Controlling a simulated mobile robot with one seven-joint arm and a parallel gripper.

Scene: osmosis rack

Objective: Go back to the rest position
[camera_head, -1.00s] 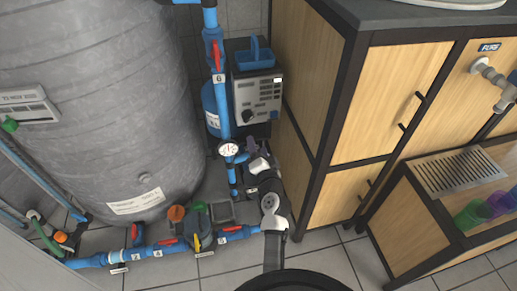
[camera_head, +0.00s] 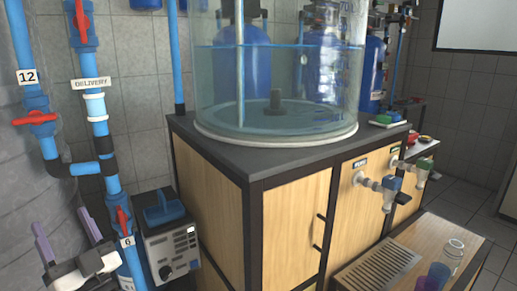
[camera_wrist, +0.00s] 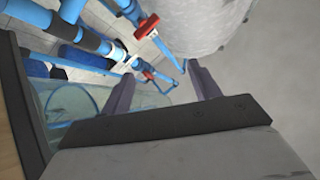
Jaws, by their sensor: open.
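My gripper (camera_head: 61,218) is at the lower left of the head view, in front of the grey tank and left of the blue pipe with the red-handled valve labelled 6 (camera_head: 124,222). Its two purple-grey fingers point up and stand apart, with nothing between them. In the wrist view my gripper (camera_wrist: 160,72) also shows open and empty, with blue pipes and red valve handles beyond the fingers. I cannot tell the exact gap between the gripper and the pipe.
A wooden cabinet (camera_head: 292,235) with a dark top carries a clear water tank (camera_head: 275,90). A grey control box (camera_head: 170,240) stands beside it. Taps (camera_head: 383,187) stick out from the cabinet front. Cups (camera_head: 436,277) stand near a drain grate (camera_head: 378,270).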

